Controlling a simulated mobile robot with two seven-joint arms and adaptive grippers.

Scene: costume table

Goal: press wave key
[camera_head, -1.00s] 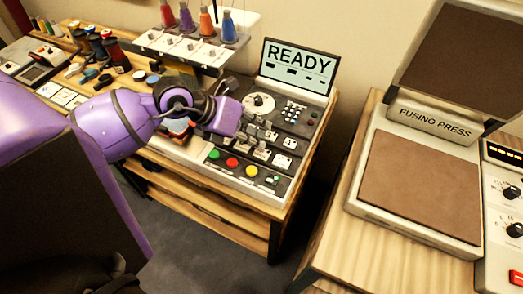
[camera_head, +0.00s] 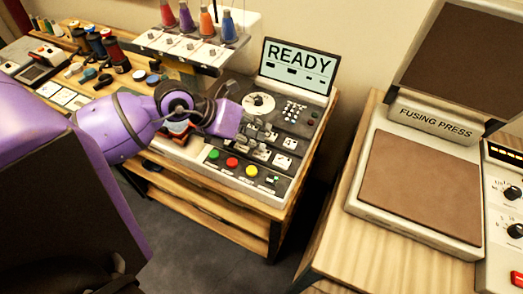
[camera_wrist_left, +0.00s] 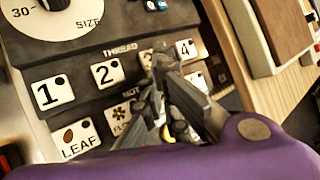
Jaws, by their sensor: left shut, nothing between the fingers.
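The machine's control panel (camera_head: 219,157) has picture keys under a MOTIF label. In the left wrist view a LEAF key (camera_wrist_left: 75,138) and a partly covered flower key (camera_wrist_left: 118,128) show. A further key (camera_wrist_left: 197,79) at the row's right end is partly behind a finger, and its picture cannot be read. No wave picture is readable; the middle of the row is hidden by my fingers. My left gripper (camera_head: 262,138) is shut and empty over the key rows, and it also shows in the left wrist view (camera_wrist_left: 160,68). Whether it touches a key cannot be told. My right gripper is not in view.
Number keys 1 (camera_wrist_left: 47,94), 2 (camera_wrist_left: 107,73) and 4 (camera_wrist_left: 186,49) form the THREAD row. Green, red (camera_head: 232,162) and yellow buttons line the front. A READY screen (camera_head: 298,64) stands behind. A fusing press (camera_head: 420,190) is to the right.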

